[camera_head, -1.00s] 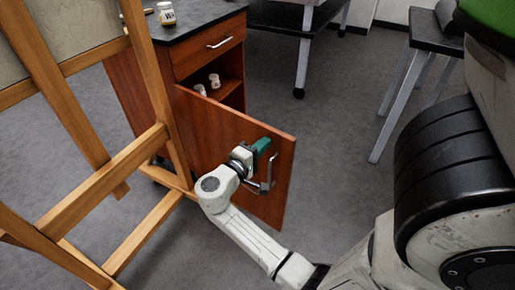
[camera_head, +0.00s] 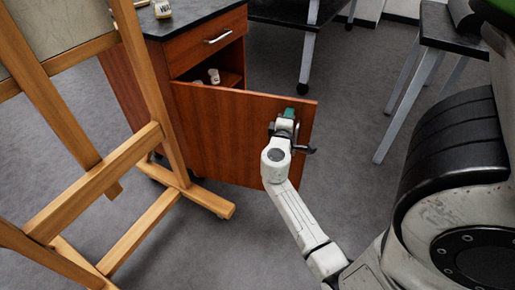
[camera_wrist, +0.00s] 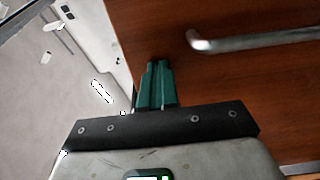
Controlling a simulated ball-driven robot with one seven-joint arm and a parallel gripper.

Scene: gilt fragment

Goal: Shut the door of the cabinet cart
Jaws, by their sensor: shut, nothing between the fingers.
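The cabinet cart (camera_head: 165,85) stands at the upper left, with a black top and reddish wood sides. Its door (camera_head: 225,135) hangs wide open toward me, and the compartment behind it shows above the door's top edge. My gripper (camera_head: 289,113) is at the outer face of the door near its free edge. In the wrist view its green fingers (camera_wrist: 157,85) are together, empty, in front of the wood. The metal door handle (camera_wrist: 250,40) runs beside the fingers, apart from them. I cannot tell whether the fingertips touch the door.
A wooden easel (camera_head: 155,95) stands close on the left, one foot reaching toward the door. A white cup (camera_head: 214,76) sits inside the cabinet, and a jar (camera_head: 162,9) stands on its top. Tables stand behind and at right. Floor right of the door is clear.

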